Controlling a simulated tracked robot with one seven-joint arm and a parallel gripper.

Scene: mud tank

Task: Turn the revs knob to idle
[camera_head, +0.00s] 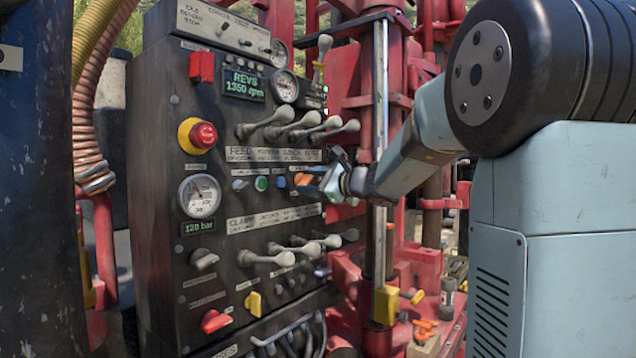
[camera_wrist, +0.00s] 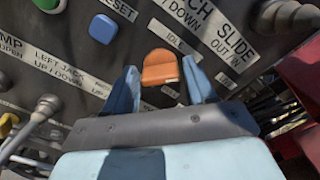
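The revs knob is an orange knob (camera_head: 303,179) on the dark control panel, in the row under the levers. It also shows in the wrist view (camera_wrist: 160,67), with an "IDLE" label above it and another label at its lower right. My gripper (camera_head: 322,187) is at the panel, just right of the knob in the head view. In the wrist view its blue fingers (camera_wrist: 160,82) stand on either side of the knob, apart, with narrow gaps; contact is hard to judge. The revs display (camera_head: 243,86) reads 1350 rpm.
Grey levers stick out above (camera_head: 300,127) and below (camera_head: 300,250) the knob row. A blue button (camera_head: 280,182) and green button (camera_head: 261,184) lie left of the knob. A red emergency stop (camera_head: 203,135) is further left. Red machinery and a steel post (camera_head: 380,90) stand at right.

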